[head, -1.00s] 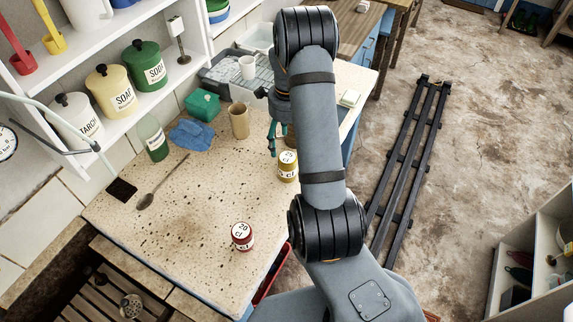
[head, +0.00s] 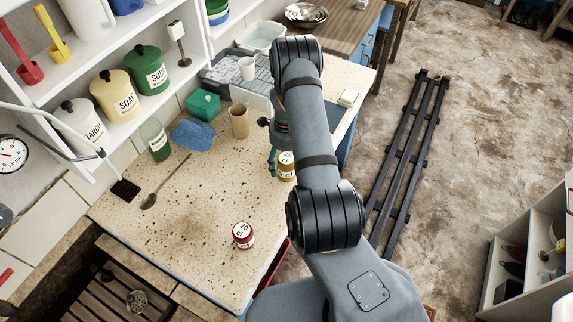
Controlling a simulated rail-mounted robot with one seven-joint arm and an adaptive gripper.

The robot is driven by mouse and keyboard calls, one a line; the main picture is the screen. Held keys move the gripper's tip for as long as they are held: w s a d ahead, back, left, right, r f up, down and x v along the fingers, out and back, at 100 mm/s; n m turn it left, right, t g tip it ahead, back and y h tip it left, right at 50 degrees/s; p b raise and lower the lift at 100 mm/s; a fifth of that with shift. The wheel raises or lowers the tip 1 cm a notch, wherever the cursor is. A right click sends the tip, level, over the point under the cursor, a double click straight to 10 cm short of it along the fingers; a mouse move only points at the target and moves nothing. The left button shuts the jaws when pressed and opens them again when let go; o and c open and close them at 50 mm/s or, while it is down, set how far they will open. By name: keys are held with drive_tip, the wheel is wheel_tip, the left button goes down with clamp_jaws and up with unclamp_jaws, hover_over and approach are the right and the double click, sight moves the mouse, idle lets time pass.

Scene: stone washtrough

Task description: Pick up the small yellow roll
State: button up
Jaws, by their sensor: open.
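The small yellow roll (head: 286,166), with a white label and pale top, stands upright on the speckled stone counter (head: 200,225) near its right edge. My arm partly covers its right side. My gripper (head: 272,163) points down just left of and behind the roll, with teal fingers. One finger shows beside the roll; the rest is hidden behind my arm. The jaws are open, and I cannot tell whether a finger touches the roll.
A red roll (head: 243,235) stands nearer on the counter. A tan cup (head: 239,121), blue cloth (head: 193,133), teal box (head: 204,104), green bottle (head: 155,140) and spoon (head: 160,187) are left or behind. The counter's middle is clear.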

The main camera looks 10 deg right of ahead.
drive_tip(key=c, duration=0.3)
drive_tip(key=c, duration=1.3)
